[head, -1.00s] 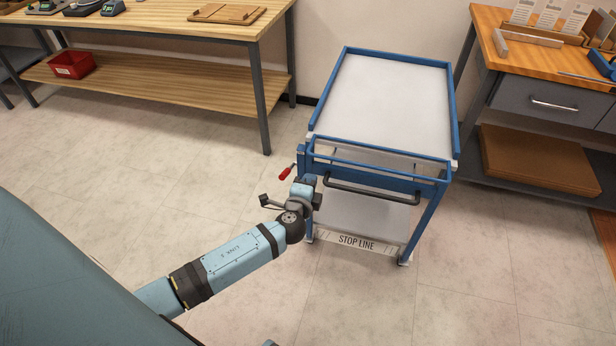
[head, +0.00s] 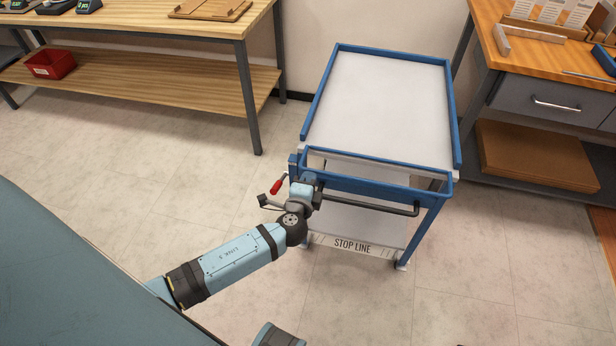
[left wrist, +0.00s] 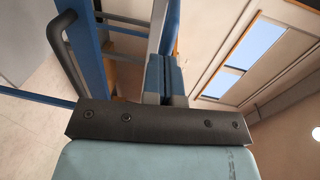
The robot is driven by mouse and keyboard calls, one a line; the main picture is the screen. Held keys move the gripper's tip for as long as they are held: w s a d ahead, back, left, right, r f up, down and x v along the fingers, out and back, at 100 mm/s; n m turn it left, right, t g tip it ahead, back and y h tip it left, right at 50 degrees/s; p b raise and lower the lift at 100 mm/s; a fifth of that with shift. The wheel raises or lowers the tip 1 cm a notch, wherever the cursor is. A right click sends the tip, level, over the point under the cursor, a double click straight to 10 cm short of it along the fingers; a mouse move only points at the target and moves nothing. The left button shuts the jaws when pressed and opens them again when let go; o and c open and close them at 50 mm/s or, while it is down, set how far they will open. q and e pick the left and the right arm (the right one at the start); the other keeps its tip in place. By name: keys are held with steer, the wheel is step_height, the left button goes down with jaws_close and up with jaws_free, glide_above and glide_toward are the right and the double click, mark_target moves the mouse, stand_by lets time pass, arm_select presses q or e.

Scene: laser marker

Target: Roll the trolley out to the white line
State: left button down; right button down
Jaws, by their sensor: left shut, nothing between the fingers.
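The trolley (head: 385,100) is a blue frame with a pale top deck and a lower shelf. A dark push handle (head: 370,205) runs across its near end; a dark curved bar, seemingly this handle, shows in the left wrist view (left wrist: 64,50). A red lever (head: 278,185) shows by its near left post. The white line (head: 352,246), marked STOP LINE, lies on the floor under the trolley's near end, between the near wheels. My left gripper (head: 307,186) is shut and empty at the handle's left end; its fingertips are partly hidden, and I cannot tell whether it touches.
A wooden bench (head: 200,30) with a red bin (head: 51,64) on its lower shelf stands at the left. An orange-topped workbench (head: 550,60) with a drawer stands close to the trolley's right. The floor (head: 470,300) on the near side is clear.

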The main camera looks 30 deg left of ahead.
arm_select(q)
steer(key=x, duration=0.2)
steer(key=b+x, duration=0.1)
steer(key=shift+w+a+r, duration=0.15)
steer(key=shift+w+r, duration=0.1)
steer(key=shift+w, duration=0.3)
steer(key=shift+f, duration=0.15)
